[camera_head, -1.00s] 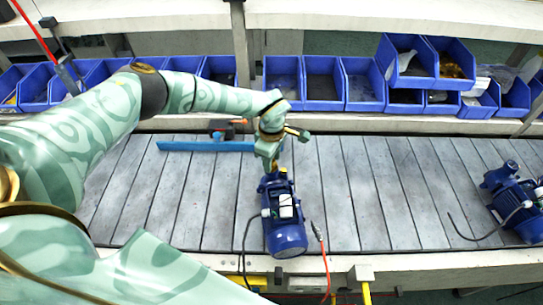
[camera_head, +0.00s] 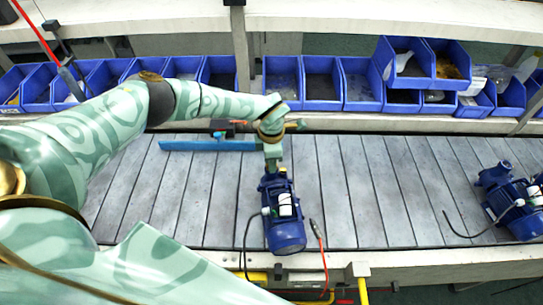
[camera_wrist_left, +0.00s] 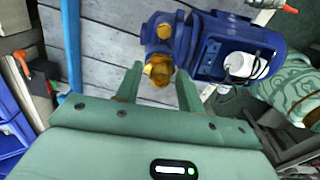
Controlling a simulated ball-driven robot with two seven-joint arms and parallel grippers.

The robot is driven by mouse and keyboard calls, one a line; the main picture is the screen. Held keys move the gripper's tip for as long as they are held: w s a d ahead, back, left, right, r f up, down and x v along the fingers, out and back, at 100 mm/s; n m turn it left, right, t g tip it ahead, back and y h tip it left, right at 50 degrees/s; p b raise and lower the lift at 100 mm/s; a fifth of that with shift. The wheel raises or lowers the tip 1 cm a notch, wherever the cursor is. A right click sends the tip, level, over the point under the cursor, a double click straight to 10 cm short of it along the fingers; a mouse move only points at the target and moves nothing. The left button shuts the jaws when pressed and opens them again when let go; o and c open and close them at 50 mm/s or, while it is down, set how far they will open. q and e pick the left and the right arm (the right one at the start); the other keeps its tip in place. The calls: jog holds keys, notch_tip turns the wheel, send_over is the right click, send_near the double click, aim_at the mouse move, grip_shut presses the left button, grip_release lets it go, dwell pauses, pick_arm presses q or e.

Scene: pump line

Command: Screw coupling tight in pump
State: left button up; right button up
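The blue pump (camera_head: 285,232) stands on the slatted conveyor, near its front edge; it also shows in the wrist view (camera_wrist_left: 213,48). The brass coupling (camera_wrist_left: 158,72) sits at the end of the pump's port, facing my gripper. My left gripper (camera_head: 272,168) reaches down to the port end from behind the pump. In the wrist view its two fingers (camera_wrist_left: 157,84) stand on either side of the coupling, with a gap visible on the left; contact on the right is unclear. In the head view the coupling is hidden by the gripper. My right gripper is not in view.
A second blue pump (camera_head: 517,207) with a black cable lies at the right of the conveyor (camera_head: 350,190). A blue bar (camera_head: 205,146) lies along the back edge. Blue bins (camera_head: 323,84) line the shelf behind. A red-tipped cable (camera_head: 320,240) hangs beside the near pump.

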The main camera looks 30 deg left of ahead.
pick_arm(q)
jog(key=shift+r+n, duration=0.2)
jog(key=shift+n, duration=0.3)
jog(key=shift+f, duration=0.1)
jog(key=shift+n+p, duration=0.7)
jog(key=shift+n, duration=1)
